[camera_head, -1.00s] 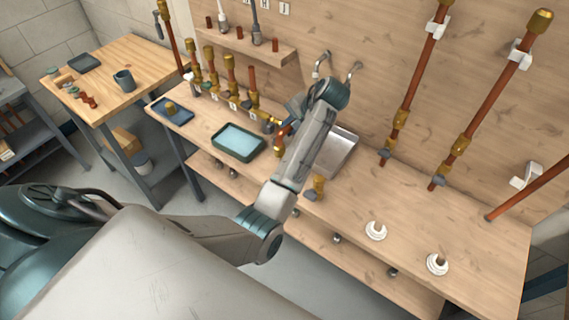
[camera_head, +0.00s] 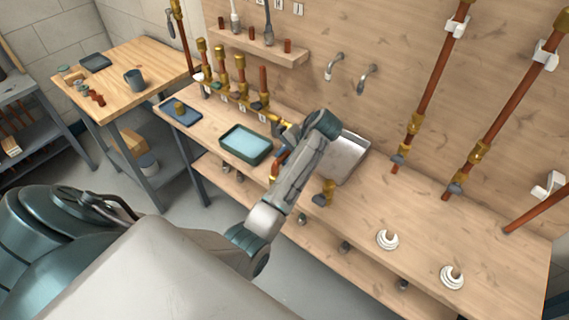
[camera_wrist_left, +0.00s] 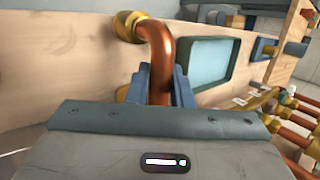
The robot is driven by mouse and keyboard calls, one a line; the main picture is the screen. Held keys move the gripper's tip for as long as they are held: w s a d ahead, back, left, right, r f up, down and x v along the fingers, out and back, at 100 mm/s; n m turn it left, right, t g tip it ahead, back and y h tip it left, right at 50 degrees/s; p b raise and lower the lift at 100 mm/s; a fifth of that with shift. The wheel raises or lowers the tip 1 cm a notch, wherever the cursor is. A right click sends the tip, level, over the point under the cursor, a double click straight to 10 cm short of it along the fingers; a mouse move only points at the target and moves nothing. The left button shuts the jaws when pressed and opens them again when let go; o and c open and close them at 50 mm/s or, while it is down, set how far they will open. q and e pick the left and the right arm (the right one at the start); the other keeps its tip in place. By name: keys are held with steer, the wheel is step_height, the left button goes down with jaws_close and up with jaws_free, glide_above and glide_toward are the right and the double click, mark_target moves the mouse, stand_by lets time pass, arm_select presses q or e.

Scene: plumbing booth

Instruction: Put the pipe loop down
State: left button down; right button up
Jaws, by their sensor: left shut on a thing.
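The pipe loop is a bent copper pipe with brass ends. In the left wrist view its curve (camera_wrist_left: 160,42) rises between the blue fingers, with a brass fitting (camera_wrist_left: 127,27) at upper left. In the head view only a small copper and brass part (camera_head: 274,171) shows beside my arm. My left gripper (camera_head: 284,151) is shut on the loop near the bench's front edge, right of the teal-lined tray (camera_head: 222,151). The fingers also show in the left wrist view (camera_wrist_left: 158,88). Whether the loop touches the bench is unclear. My right gripper is out of view.
A metal tray (camera_head: 350,150) stands behind my left arm. A brass valve piece (camera_head: 325,193) is near the front edge. Several upright brass and copper pipes stand behind the teal-lined tray. Two white flanges (camera_head: 388,239) sit on the right of the bench (camera_head: 420,212).

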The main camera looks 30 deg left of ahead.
arm_select(q)
steer(key=shift+f, duration=0.75)
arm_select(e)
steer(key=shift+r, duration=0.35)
arm_select(q)
steer(key=c, duration=1.3)
jaws_free()
steer(key=shift+f, duration=0.1)
steer(key=p+v, duration=0.5)
steer(key=v, duration=0.7)
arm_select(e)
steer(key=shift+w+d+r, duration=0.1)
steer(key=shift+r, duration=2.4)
